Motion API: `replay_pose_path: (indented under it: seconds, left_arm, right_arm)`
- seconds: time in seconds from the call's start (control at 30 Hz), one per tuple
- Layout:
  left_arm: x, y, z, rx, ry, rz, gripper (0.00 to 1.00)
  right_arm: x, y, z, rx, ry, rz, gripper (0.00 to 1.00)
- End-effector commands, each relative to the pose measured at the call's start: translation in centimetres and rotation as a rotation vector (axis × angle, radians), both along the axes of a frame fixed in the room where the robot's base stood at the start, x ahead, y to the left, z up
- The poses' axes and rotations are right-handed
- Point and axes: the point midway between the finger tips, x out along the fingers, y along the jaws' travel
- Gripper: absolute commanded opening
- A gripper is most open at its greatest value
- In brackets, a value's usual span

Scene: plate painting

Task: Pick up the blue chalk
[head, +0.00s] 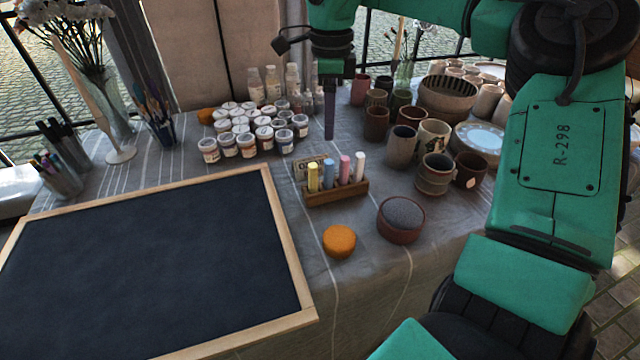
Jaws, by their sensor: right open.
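The blue chalk (328,174) stands upright in a small wooden holder (338,195) in the middle of the table. It sits between a yellow chalk (313,178) on its left and a pink chalk (344,170) on its right. A white chalk (360,167) stands at the right end. My right gripper (330,137) points down and appears just above and behind the blue chalk, apart from it. It is open and holds nothing; its fingers are seen nearly edge-on. My left gripper is not in view.
A framed blackboard (285,220) lies front left. An orange sponge (340,240) and a round brown container (401,222) are in front of the holder. Paint jars (247,145) stand behind left, and cups and mugs (402,147) crowd the right. Bare cloth surrounds the sponge.

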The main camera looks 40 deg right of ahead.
Motion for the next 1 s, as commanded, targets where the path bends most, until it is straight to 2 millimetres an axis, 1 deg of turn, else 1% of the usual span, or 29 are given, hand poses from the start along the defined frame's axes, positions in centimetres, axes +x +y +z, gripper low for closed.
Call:
replay_pose_path:
  seconds: [0.2, 0.3, 0.47, 0.63, 0.73, 0.9, 0.93, 0.97, 1.0]
  left_arm:
    - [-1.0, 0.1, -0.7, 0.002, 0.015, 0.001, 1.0]
    - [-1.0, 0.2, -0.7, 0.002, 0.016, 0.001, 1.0]
    - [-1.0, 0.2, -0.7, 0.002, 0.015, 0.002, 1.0]
    - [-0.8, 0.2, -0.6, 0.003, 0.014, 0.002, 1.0]
    - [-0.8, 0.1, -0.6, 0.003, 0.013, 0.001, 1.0]
    - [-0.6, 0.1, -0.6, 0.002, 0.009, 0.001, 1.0]
    - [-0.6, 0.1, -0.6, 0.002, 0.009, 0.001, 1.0]
    - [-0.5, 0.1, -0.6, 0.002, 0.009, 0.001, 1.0]
    - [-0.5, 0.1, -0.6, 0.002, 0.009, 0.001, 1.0]
  right_arm:
    - [-0.2, 0.0, -5.5, 0.006, 0.008, 0.0, 0.6]
    - [-0.1, 0.1, -7.6, 0.005, 0.006, 0.0, 0.6]
    - [-0.2, 0.2, -9.6, 0.007, 0.006, -0.001, 0.6]
    - [-0.3, 0.4, -12.9, 0.006, 0.007, -0.003, 0.6]
    - [-0.3, 0.4, -13.9, 0.006, 0.004, -0.004, 0.6]
    - [-0.2, 0.4, -13.9, 0.006, 0.002, -0.004, 0.6]
    - [-0.2, 0.4, -13.9, 0.006, 0.002, -0.004, 0.56]
    - [-0.2, 0.4, -13.9, 0.006, 0.002, -0.004, 0.45]
    - [-0.2, 0.4, -13.9, 0.006, 0.002, -0.004, 0.29]
